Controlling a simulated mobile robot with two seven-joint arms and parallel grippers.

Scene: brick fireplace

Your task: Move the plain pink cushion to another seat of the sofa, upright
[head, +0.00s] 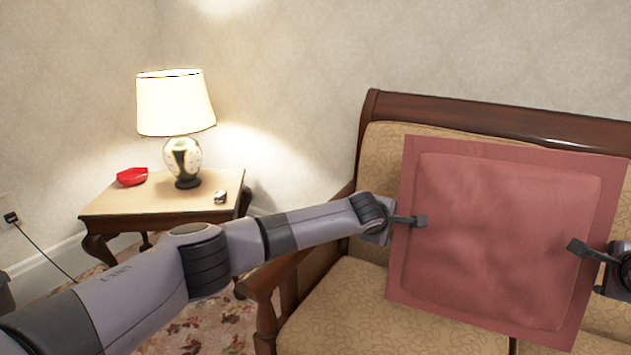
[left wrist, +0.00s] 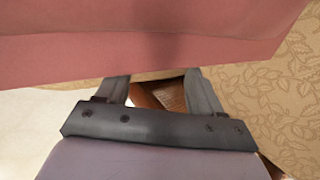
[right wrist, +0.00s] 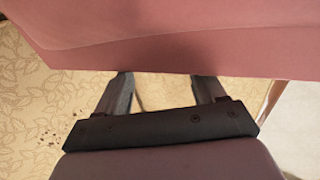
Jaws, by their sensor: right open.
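The plain pink cushion (head: 500,240) stands on the sofa (head: 330,310), its broad face toward me and slightly tilted. My left gripper (head: 408,221) is at its left edge, one finger showing in front of the cushion. My right gripper (head: 582,249) is at its right edge, also with a finger in front. In the left wrist view the cushion (left wrist: 150,50) hides the fingertips; the fingers stand apart. In the right wrist view the cushion (right wrist: 180,40) lies just beyond the spread fingers. Both grippers are open.
The sofa has a dark wooden back rail (head: 480,117) and a wooden armrest (head: 268,285) at its left. A side table (head: 110,203) at left carries a lamp (head: 178,110), a red dish (head: 132,177) and a small object (head: 220,197). A patterned rug (head: 205,325) covers the floor.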

